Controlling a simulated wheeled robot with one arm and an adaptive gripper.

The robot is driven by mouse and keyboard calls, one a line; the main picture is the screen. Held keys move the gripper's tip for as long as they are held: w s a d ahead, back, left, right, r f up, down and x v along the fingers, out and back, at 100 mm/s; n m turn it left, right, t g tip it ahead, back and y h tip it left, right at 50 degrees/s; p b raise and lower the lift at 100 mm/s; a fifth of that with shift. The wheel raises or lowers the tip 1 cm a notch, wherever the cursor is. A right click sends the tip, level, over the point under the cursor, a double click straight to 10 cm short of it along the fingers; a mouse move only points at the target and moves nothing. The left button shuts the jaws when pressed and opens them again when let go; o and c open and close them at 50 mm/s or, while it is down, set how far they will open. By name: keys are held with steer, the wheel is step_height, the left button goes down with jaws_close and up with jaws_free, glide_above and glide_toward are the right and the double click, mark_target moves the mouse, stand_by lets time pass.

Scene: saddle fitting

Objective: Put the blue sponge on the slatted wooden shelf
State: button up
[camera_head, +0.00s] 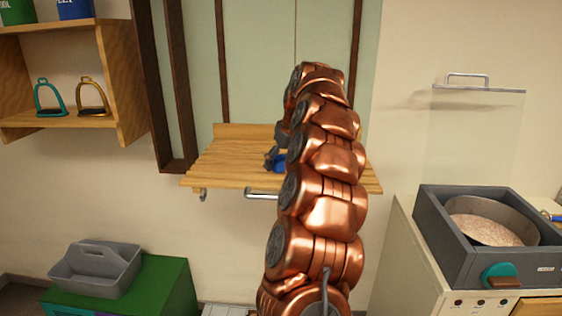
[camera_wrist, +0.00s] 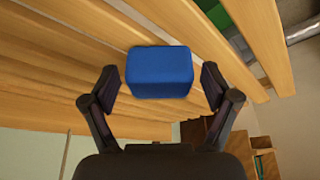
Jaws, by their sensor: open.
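The blue sponge (camera_wrist: 160,72) sits between the two open fingers of my gripper (camera_wrist: 160,88) in the wrist view, with a small gap visible on each side. It rests on or just over the slatted wooden shelf (camera_wrist: 50,85); the exact contact is hard to tell. In the head view the shelf (camera_head: 225,168) is fixed to the wall, and a bit of the blue sponge (camera_head: 281,161) shows on it beside my gripper (camera_head: 273,160). My copper arm hides much of the shelf's right half.
A metal bar (camera_head: 261,194) runs under the shelf's front edge. At left, a wall cabinet (camera_head: 122,75) holds two stirrups, and a grey caddy (camera_head: 97,268) stands on a green box (camera_head: 165,283). At right, a grey unit (camera_head: 455,235) holds a round pan. The shelf's left part is bare.

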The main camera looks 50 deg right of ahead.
steer(key=shift+b+v, duration=0.65)
steer(key=shift+v, duration=3)
steer(key=shift+p+v, duration=1.2)
steer(key=shift+v, duration=1.25)
steer(key=shift+w+a, duration=0.1)
steer(key=shift+w, duration=0.05)
steer(key=a+f+n+g+y, duration=0.1)
steer(key=a+f, duration=0.1)
steer(key=a, duration=0.9)
steer(key=a+f+n+g+y, duration=0.1)
steer(key=a+f, duration=0.1)
steer(key=a, duration=1)
steer(key=s+a+f+g, duration=0.1)
steer(key=s+a+f, duration=0.25)
steer(key=a, duration=0.25)
steer(key=s+a+f+g, duration=0.1)
steer(key=s+a+f, duration=0.25)
steer(key=a, duration=0.25)
steer(key=s+a+f+g, duration=0.1)
steer(key=s+a+f, duration=0.2)
steer(key=s+f, duration=0.3)
steer(key=s+a+f+g+h, duration=0.1)
steer(key=s+a+f, duration=0.2)
steer(key=s+f, duration=0.4)
steer(key=s, duration=0.8)
steer(key=shift+a+m+h, duration=0.3)
steer(key=shift+a+m, duration=0.1)
